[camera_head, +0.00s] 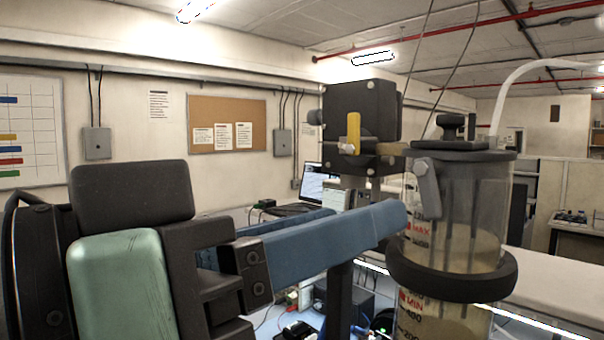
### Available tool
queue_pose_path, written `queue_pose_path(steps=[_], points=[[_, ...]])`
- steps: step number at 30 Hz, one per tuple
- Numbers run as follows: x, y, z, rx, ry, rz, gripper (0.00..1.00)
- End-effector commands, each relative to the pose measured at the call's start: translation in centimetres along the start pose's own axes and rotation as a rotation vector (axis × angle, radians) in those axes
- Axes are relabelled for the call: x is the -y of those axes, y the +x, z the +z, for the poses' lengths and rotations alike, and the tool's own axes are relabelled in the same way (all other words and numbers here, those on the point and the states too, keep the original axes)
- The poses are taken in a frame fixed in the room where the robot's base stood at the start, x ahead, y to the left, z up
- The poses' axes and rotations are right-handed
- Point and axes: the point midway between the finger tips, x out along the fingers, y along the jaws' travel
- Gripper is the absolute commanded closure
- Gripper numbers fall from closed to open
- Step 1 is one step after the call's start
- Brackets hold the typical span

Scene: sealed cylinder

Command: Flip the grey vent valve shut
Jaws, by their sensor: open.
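A clear cylinder (470,215) with a dark cap and a dark ring stands upright at right, partly filled with yellowish liquid, with red MAX and MIN marks. The grey vent valve lever (428,190) is on its upper left side, pointing down from its pivot and slightly tilted. My gripper (368,214) reaches in from the left with two blue fingers, open, with nothing visible between them. In the picture, the nearer fingertip is just left of the lever's lower end. I cannot tell whether they touch.
A dark block (362,105) with a yellow handle (353,132) is left of the cylinder's top, joined by a pipe. A pale hose (515,75) rises behind the cap. A laptop (312,184) and a white bench (540,275) are farther back.

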Motion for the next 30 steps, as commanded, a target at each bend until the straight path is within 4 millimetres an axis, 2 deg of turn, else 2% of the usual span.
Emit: queue_pose_path(steps=[9,15,21,29,30], points=[[-0.2,6.8,-0.3,0.005,-0.003,0.005,0.51],[-0.1,9.8,-0.2,0.002,-0.003,0.003,0.51],[0.0,10.9,0.0,-0.001,0.0,0.0,0.51],[0.0,11.0,0.0,-0.001,0.001,0.0,0.51],[0.0,11.0,0.0,-0.001,0.001,0.0,0.58]])
